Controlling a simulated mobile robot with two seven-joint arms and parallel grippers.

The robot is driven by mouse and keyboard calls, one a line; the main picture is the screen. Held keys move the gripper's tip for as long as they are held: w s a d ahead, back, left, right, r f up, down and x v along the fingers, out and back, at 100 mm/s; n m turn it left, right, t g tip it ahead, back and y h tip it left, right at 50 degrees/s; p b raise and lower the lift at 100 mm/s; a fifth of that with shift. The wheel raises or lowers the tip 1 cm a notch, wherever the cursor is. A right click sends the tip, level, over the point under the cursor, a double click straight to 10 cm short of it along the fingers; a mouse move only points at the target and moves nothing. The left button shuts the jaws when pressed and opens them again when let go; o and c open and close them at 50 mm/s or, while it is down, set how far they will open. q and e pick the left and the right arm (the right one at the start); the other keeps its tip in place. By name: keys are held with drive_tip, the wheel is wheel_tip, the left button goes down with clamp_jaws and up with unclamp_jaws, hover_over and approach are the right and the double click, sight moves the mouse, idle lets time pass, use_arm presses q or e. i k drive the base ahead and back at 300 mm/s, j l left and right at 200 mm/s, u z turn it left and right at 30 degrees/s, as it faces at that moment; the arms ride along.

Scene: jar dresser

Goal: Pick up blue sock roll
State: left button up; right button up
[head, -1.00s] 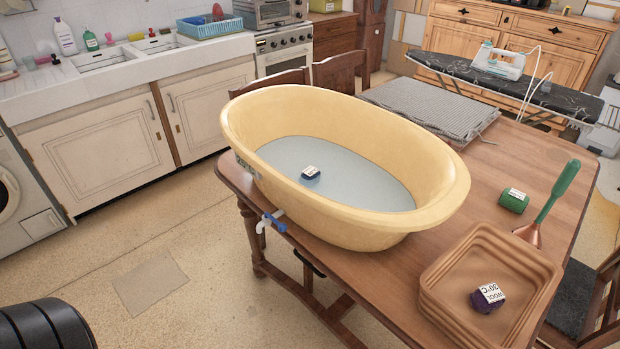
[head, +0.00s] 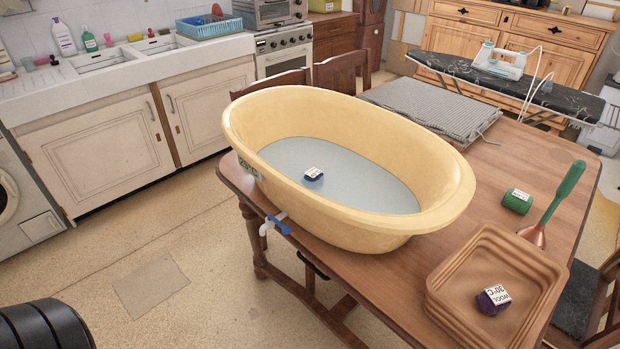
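The blue sock roll (head: 315,178) is small and dark blue, with a white label on its upper side. It is inside the large yellow oval tub (head: 348,222), in the pale bluish water (head: 365,187), left of the middle. Its lower part is hard to make out. The tub stands on the wooden table (head: 390,296). Neither of my grippers shows in the head view.
A dark purple roll (head: 488,302) labelled wool 30°C lies in a brown tray (head: 455,275) right of the tub. A folded grey cloth (head: 430,108) lies behind the tub.

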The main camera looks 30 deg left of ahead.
sight(313, 173)
drive_tip(key=j, duration=2.7)
drive_tip(key=i+z, duration=0.05)
drive_tip(key=i, duration=0.05)
